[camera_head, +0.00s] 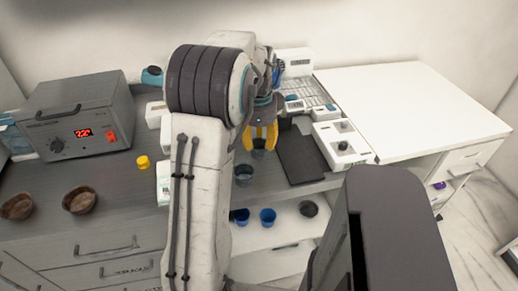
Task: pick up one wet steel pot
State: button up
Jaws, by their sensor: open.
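My gripper (260,142) has yellow fingers pointing down, spread apart and open, above the grey counter behind my arm. A small dark, glossy, bluish-grey pot (243,175) stands upright on the counter in front of the gripper. A second similar pot (258,154) shows just under the fingertips; whether they touch it I cannot tell. A dark grey round pot (308,208) sits at the right on the lower white surface. Which of these is steel or wet is too small to tell. My arm hides part of the counter.
Two blue cups (267,217) (239,216) stand on the lower white surface. A dark flat tray (300,155) and a white device (341,144) lie right of the gripper. Brown bowls (80,200), a yellow cup (143,162) and a grey heater box (80,118) stand left. The white desk (410,105) is bare.

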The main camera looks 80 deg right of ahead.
aim_at(260, 161)
jog(key=shift+d+f+p, duration=0.2)
jog(key=shift+f+p, duration=1.2)
jog(key=shift+f, duration=0.05)
jog(key=shift+d+f+p, duration=0.15)
jog(key=shift+f+p, duration=0.75)
jog(key=shift+f, duration=0.7)
jog(key=shift+c, duration=0.3)
grip_shut()
